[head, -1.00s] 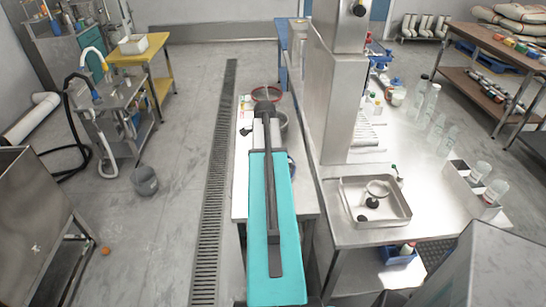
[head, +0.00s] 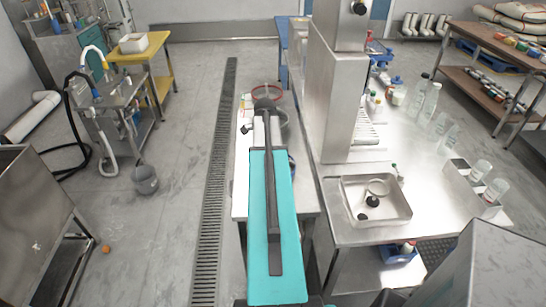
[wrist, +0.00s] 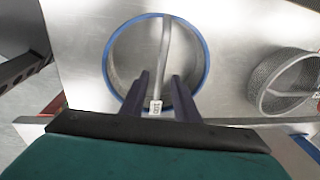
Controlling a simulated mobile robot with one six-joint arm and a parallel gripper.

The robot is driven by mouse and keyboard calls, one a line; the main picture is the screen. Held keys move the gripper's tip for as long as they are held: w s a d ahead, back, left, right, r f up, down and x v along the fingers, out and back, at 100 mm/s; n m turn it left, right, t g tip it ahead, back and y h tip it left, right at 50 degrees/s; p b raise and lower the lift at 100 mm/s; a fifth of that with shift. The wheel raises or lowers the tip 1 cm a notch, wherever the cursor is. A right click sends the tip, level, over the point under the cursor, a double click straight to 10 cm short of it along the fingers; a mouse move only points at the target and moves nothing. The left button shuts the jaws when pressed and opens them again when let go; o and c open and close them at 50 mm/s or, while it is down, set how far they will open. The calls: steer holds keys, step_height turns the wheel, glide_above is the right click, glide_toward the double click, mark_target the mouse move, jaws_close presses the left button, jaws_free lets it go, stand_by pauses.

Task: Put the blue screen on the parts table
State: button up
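The blue screen shows in the wrist view as a round steel ring with a blue rim (wrist: 108,62), on a pale steel surface. A grey bar with a small white tag at its near end crosses it. My gripper (wrist: 160,80) is over the near part of the ring, its two dark fingers apart on either side of the bar. I cannot tell whether they touch it. In the head view a bit of blue rim (head: 292,164) shows just right of my arm, the rest hidden. I cannot tell which table is the parts table.
A grey mesh screen (wrist: 262,92) lies to the right in the wrist view. A red-rimmed round piece (head: 268,88) stands at the far end of the narrow steel table (head: 240,190). A steel column (head: 340,95) rises close on the right. A yellow table (head: 128,57) stands back left.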

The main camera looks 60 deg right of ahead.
step_height(320, 180, up, 12)
steer(key=a+b, duration=0.2)
steer(key=shift+f+b, duration=0.2)
steer(key=shift+b, duration=0.15)
stand_by(0.3)
stand_by(0.8)
